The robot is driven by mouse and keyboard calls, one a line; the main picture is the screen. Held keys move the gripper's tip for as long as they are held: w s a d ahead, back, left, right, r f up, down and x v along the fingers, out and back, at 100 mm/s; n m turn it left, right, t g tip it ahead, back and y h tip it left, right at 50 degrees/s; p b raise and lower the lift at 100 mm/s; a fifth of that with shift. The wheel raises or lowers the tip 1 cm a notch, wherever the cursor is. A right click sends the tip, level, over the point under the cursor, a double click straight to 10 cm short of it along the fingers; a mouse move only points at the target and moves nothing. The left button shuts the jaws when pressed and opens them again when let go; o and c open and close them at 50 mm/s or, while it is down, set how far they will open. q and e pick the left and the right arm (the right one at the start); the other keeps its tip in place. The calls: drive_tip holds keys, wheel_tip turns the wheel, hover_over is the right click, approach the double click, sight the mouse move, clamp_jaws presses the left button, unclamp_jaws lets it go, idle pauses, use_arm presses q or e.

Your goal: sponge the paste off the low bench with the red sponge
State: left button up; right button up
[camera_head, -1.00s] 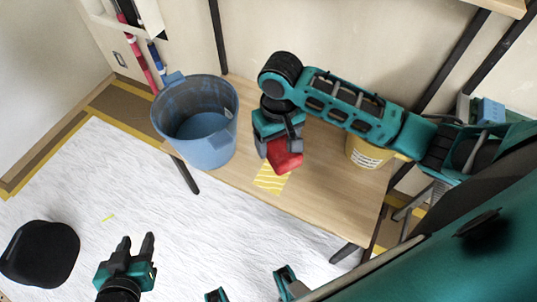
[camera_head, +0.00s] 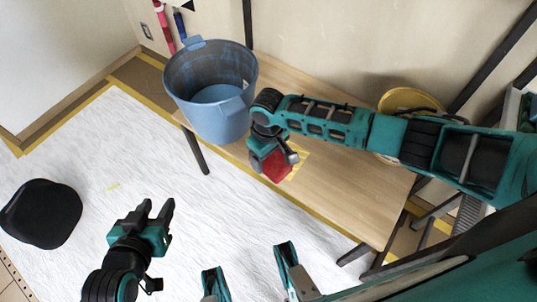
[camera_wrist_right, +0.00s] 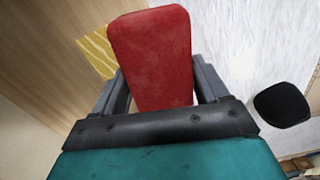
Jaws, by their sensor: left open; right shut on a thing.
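The red sponge (camera_head: 277,166) is held between the fingers of my right gripper (camera_head: 272,158), over the front edge of the low bench (camera_head: 345,185). It also shows in the right wrist view (camera_wrist_right: 150,60), gripped between both fingers. A yellow striped patch of paste (camera_head: 299,160) lies on the bench beside the sponge, partly hidden by it and the gripper. The paste also shows in the right wrist view (camera_wrist_right: 98,50). I cannot tell whether the sponge touches the bench. My left gripper (camera_head: 155,212) is open and empty above the white floor sheet.
A blue bucket (camera_head: 212,95) stands at the bench's left end, close to my right gripper. A yellow bucket (camera_head: 405,100) stands at the right, partly behind my right arm. A black rounded object (camera_head: 40,213) lies on the white floor sheet (camera_head: 110,150) at left.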

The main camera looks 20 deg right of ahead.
drive_tip(key=shift+r+p, duration=0.15)
drive_tip(key=shift+p, duration=0.15)
wheel_tip(320, 180, down, 5)
drive_tip(key=b, duration=0.3)
drive_tip(key=shift+f+b, duration=0.55)
drive_tip(key=shift+f, duration=0.35)
